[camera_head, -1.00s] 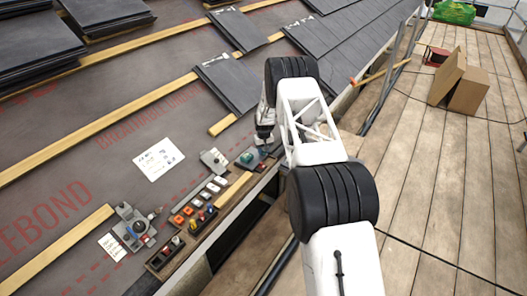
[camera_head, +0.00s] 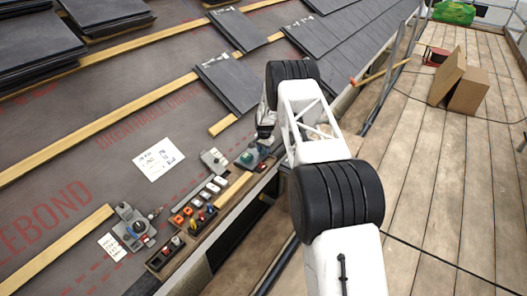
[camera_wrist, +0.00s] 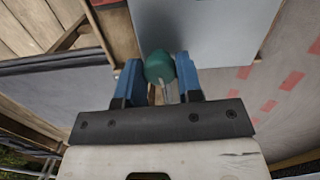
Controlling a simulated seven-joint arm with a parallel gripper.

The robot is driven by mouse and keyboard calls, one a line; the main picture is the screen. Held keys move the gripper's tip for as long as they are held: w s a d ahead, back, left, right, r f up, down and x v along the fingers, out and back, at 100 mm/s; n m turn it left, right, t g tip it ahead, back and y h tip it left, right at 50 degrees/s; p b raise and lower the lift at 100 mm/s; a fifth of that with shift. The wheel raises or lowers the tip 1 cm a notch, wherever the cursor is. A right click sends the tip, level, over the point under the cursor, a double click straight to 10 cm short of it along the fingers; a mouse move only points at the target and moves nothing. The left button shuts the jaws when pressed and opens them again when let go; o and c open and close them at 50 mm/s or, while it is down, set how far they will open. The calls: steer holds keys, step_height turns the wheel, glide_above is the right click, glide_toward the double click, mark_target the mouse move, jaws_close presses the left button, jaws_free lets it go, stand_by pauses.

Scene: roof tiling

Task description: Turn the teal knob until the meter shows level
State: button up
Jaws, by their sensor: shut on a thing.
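The teal knob (camera_wrist: 159,67) shows in the wrist view between the two blue fingers of my gripper (camera_wrist: 160,82), which is shut on it. A pale grey plate (camera_wrist: 205,30) lies just beyond the knob. In the head view my gripper (camera_head: 265,132) points down at the roof's edge, and a round teal part (camera_head: 248,157) shows close beside it. A small grey device (camera_head: 214,160) with a pale face sits left of the teal part. It may be the meter, but its reading is too small to tell.
A tray of coloured parts (camera_head: 190,226) and a grey device with a dial (camera_head: 133,229) lie at the roof's lower edge. A white printed sheet (camera_head: 158,159) lies on the membrane. Slates (camera_head: 232,83) are stacked above. Cardboard boxes (camera_head: 466,90) stand on the plank walkway.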

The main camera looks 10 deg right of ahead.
steer(key=shift+s+f+m, duration=0.1)
steer(key=shift+f+m, duration=0.1)
steer(key=shift+m, duration=0.2)
steer(key=o, duration=0.9)
steer(key=shift+r, duration=0.1)
steer(key=shift+w+d+r, duration=0.1)
steer(key=shift+r, duration=1.85)
steer(key=shift+w+d+r, duration=0.1)
steer(key=shift+r, duration=1.85)
